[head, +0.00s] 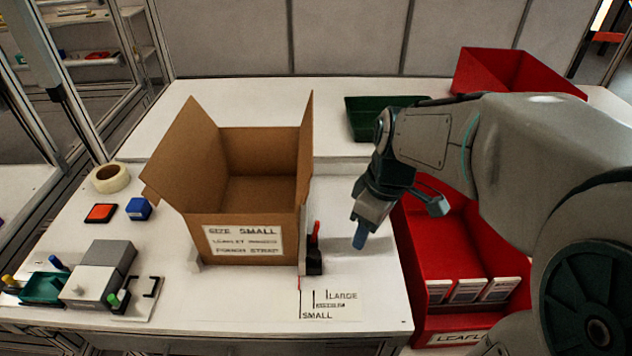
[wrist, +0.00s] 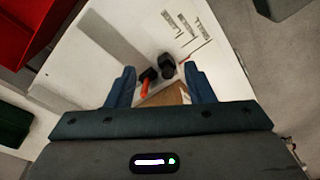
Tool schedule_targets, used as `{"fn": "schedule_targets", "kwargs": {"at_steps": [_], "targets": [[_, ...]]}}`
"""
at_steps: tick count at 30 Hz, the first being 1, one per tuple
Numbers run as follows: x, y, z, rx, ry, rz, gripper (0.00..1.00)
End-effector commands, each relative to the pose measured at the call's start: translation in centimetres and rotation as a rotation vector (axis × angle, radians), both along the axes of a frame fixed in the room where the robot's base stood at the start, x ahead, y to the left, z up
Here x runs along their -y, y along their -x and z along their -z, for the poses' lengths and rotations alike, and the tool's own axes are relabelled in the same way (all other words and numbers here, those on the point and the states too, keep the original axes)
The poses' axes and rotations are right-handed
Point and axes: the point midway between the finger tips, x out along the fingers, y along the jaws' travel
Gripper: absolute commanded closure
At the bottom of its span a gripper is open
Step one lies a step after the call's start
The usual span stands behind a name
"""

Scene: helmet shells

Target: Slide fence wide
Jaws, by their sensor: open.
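The fence appears to be the small black block (head: 315,262) with a red upright lever (head: 316,235), close beside the right wall of the open cardboard box (head: 248,240). A printed scale (head: 330,304) marked LARGE, a middle size and SMALL lies in front of it. My gripper (head: 400,224) is open and empty, above the table to the right of the fence. In the wrist view the black block (wrist: 167,66) and red lever (wrist: 148,77) show between the open fingers (wrist: 159,73), with a box edge (wrist: 165,98) below. No contact is visible.
A red bin (head: 462,250) with white cards stands at the right under my arm. A green tray (head: 365,118) and another red bin (head: 510,70) are behind. Tape (head: 110,178), coloured pads and a grey device (head: 100,270) are at left.

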Motion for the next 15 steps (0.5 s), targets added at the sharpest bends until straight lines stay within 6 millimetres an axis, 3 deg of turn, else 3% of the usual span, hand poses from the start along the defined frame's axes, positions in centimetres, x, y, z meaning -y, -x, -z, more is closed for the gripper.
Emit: {"fn": "schedule_targets", "kwargs": {"at_steps": [9,15], "targets": [[-2.4,-5.1,0.6,0.0,-0.158,-0.646,0.52],[-3.5,-7.0,1.0,0.049,-0.245,-0.903,0.52]]}}
